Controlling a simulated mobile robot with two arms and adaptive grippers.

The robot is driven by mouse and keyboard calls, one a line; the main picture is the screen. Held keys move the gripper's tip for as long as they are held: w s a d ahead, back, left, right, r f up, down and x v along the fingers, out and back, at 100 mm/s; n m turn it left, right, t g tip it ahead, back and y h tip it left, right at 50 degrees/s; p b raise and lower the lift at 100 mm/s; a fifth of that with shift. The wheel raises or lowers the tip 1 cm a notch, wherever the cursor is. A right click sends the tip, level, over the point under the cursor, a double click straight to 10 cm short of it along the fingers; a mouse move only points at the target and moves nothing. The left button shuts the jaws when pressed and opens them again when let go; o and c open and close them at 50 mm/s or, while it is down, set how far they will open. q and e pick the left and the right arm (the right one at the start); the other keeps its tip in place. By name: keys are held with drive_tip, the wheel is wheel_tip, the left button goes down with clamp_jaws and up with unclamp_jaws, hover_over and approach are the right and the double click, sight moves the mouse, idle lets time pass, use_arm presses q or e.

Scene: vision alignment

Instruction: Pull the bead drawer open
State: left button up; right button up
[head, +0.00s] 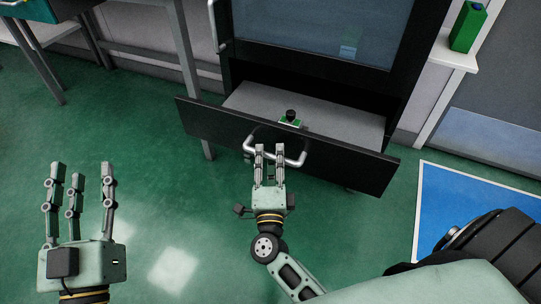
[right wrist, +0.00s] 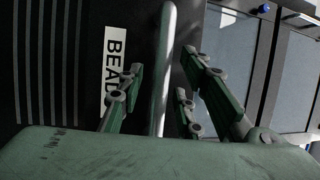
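The bead drawer (head: 345,164) is a black drawer under a dark glass-fronted cabinet. It stands out from the cabinet, with its grey inside showing. Its silver bar handle (head: 292,160) is on the front; in the right wrist view the handle (right wrist: 163,70) runs beside a white label reading "BEAD" (right wrist: 115,65). My right gripper (head: 269,150) is at the handle's left part. Its fingers lie on both sides of the bar, with gaps visible in the right wrist view, so it looks open around the handle. My left gripper (head: 80,172) is open and empty, above the floor at lower left.
A small green piece with a black knob (head: 290,120) is in the drawer. A green bottle (head: 467,27) stands on a white ledge at upper right. A blue floor area with a white border (head: 450,195) is at right. Green floor (head: 150,190) in front of the drawer is clear.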

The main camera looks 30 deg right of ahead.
drive_tip(key=v, duration=1.1)
